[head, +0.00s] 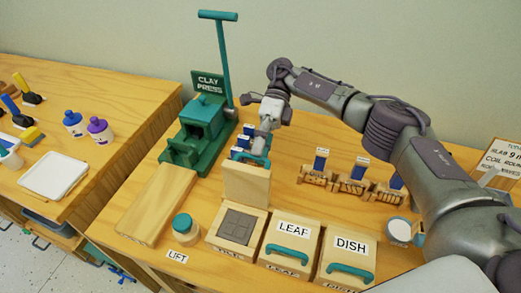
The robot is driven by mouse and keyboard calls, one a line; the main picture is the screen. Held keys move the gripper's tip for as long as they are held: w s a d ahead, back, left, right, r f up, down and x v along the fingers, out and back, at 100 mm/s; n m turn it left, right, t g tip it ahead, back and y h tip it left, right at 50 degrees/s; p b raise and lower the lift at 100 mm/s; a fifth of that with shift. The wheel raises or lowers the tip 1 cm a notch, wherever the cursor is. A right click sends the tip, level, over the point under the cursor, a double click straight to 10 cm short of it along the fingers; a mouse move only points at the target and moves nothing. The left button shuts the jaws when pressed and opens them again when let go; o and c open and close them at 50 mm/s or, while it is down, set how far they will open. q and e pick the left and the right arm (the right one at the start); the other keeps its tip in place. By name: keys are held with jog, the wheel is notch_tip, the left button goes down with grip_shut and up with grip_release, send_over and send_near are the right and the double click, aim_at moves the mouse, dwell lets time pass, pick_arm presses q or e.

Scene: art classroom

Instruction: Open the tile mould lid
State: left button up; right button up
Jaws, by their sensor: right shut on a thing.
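The tile mould (230,247) is a wooden box at the front of the table, with a grey tile pattern showing inside. Its wooden lid (246,186) stands raised at the mould's back edge, roughly upright. My right gripper (262,147) is behind and above the lid, shut on its teal handle (252,159). The arm partly hides the exact grip. My left gripper is not in view.
The LEAF mould (290,233) and DISH mould (350,243) are closed, to the right. The green clay press (200,130) stands behind left. A teal knob (182,226) and wooden board (158,200) are left. Stamps (352,180) stand behind right.

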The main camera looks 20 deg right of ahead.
jog(key=shift+s+f, duration=0.1)
jog(key=shift+f, duration=0.35)
notch_tip(320, 180, up, 11)
dwell(0.4)
jog(key=shift+f, duration=0.1)
